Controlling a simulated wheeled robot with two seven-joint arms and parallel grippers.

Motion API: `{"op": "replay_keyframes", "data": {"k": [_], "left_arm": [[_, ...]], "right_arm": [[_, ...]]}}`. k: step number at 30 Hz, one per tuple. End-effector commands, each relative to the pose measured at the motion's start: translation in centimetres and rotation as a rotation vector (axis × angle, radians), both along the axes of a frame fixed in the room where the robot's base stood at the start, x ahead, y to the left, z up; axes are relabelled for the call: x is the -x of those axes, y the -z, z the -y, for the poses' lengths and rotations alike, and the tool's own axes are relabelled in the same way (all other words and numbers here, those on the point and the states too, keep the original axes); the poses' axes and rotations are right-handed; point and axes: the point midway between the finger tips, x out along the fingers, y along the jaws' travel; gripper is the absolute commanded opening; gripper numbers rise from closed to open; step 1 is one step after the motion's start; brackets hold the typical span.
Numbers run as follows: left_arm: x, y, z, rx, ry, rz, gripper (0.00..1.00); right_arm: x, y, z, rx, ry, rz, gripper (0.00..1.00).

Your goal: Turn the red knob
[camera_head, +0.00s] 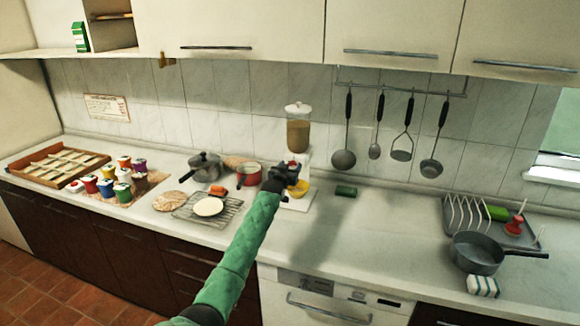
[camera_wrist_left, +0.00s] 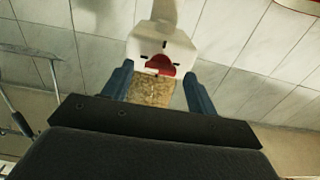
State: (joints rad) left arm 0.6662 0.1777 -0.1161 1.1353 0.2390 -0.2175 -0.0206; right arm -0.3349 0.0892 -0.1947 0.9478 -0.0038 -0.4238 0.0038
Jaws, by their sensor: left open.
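A dispenser (camera_head: 298,133) with a clear hopper of brown grain and a white body stands against the tiled wall in the head view. Its red knob (camera_wrist_left: 158,64) shows on the white body in the left wrist view, partly covered by a dark mark. My left gripper (camera_head: 290,176) is in front of the dispenser's lower body and hides part of it. In the left wrist view its two blue fingers are apart, one on each side of the knob; I cannot tell whether they touch it. My right gripper is not in view.
A yellow bowl (camera_head: 301,188) sits under the dispenser, close to my gripper. A red pot (camera_head: 250,176) and a grey pot (camera_head: 205,167) stand to the left. Utensils (camera_head: 402,150) hang to the right.

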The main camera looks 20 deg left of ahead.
Motion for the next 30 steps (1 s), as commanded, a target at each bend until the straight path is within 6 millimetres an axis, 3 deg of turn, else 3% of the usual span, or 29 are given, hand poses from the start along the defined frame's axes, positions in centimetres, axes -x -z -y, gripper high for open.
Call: {"op": "replay_keyframes", "data": {"k": [9,16,17,26,30], "left_arm": [[-0.2,0.0,0.0,-0.001,0.000,0.001,0.58],[-0.2,0.0,0.0,-0.001,0.000,0.000,0.15],[-0.2,0.0,0.0,-0.001,0.000,0.000,0.14],[-0.2,0.2,-0.1,-0.038,-0.001,0.001,0.14],[-0.1,0.3,-0.1,-0.104,-0.001,0.004,0.14]], "right_arm": [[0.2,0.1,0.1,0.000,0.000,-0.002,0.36],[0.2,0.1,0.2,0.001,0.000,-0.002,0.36],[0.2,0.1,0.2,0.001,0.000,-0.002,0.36],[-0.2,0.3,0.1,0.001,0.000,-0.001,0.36],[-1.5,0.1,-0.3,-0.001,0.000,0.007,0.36]]}}
